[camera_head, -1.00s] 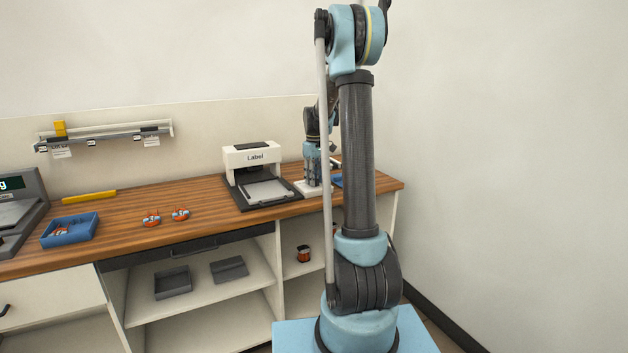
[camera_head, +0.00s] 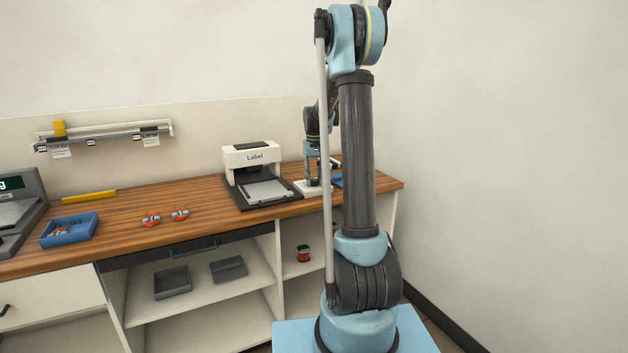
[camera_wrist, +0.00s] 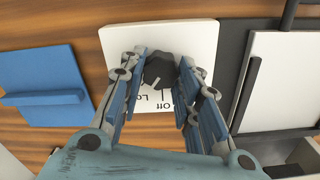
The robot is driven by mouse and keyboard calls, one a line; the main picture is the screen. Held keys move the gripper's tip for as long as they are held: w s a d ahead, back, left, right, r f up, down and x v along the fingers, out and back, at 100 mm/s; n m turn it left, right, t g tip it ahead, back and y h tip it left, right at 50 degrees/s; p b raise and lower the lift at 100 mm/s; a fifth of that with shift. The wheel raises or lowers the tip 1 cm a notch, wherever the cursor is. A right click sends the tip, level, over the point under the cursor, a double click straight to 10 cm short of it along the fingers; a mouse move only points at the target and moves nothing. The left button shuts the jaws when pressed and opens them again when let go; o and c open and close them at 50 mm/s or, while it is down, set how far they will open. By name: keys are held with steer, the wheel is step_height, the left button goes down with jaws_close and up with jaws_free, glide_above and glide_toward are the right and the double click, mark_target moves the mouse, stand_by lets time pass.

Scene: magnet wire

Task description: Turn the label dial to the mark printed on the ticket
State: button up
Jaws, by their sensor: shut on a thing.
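The label dial (camera_wrist: 159,70) is a dark, ridged knob with a pale pointer line, on a white plate (camera_wrist: 118,40) in the wrist view. Printed marks show below it, with "Off" readable and "Lo" partly hidden by a finger. My gripper (camera_wrist: 160,75) is shut on the dial, one finger on each side. In the head view the gripper (camera_head: 314,178) is over the white plate (camera_head: 308,191), and the dial is hidden. Paper tickets (camera_head: 61,151) hang from the wall rail at left, their print too small to read.
The label machine (camera_head: 255,163) stands left of the plate, and its edge shows close by in the wrist view (camera_wrist: 285,75). A blue board (camera_wrist: 45,85) lies on the other side.

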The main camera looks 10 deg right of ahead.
steer(key=shift+m, duration=0.8)
steer(key=o, duration=1.1)
steer(key=shift+c, duration=0.2)
step_height(320, 180, up, 12)
